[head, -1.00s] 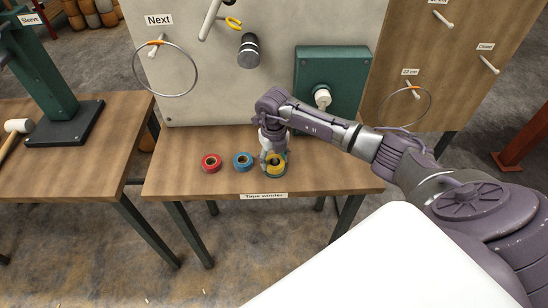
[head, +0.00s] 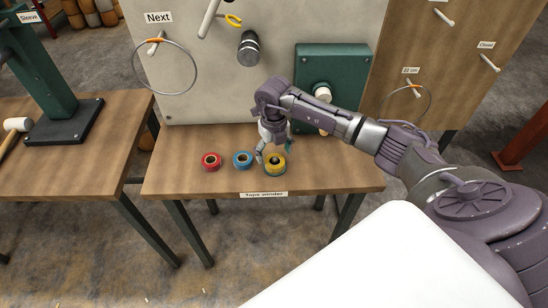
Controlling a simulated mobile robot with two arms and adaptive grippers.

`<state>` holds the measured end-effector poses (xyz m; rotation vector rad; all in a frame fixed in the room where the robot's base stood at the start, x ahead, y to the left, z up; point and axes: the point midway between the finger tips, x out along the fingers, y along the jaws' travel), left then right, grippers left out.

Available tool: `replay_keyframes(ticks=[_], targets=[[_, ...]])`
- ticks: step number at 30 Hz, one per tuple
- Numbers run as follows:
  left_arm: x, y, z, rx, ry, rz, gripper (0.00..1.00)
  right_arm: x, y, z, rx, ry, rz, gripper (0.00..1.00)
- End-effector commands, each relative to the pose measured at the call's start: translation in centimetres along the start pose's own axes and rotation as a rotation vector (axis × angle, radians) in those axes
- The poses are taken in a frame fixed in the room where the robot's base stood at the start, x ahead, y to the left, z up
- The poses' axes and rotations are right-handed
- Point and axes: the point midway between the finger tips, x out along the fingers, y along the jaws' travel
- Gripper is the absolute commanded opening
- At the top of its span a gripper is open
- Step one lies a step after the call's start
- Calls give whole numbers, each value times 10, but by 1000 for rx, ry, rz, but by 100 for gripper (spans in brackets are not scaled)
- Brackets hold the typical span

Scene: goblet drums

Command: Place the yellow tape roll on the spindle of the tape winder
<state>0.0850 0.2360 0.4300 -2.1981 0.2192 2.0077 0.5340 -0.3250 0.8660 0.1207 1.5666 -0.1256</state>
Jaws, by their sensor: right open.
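The yellow tape roll (head: 275,169) lies flat on the table, rightmost in a row of three rolls. The tape winder is a dark green panel (head: 347,65) at the back of the table. Its pale spindle (head: 323,93) points out of the panel and is partly hidden by my right arm. My right gripper (head: 273,157) points down just above and behind the yellow roll. It is open, its fingers apart, and it holds nothing that I can see. My left gripper is out of view.
A red roll (head: 211,161) and a blue roll (head: 242,160) lie left of the yellow one. A wire ring (head: 165,67) hangs on the pale board behind. A mallet (head: 14,127) lies on the left table. The right part of the winder table is clear.

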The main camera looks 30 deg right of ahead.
Motion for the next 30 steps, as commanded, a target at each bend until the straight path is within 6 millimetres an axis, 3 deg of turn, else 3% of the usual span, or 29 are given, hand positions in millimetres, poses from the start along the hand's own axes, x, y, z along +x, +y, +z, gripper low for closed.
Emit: replay_keyframes(ticks=[6,13,18,30], targets=[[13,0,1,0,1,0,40,-48,0,1,-1,-5,0,82],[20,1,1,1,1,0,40,-85,0,1,0,-2,0,82],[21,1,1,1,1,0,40,-95,0,0,1,0,-1,82],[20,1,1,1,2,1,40,-96,0,0,0,1,0,82]])
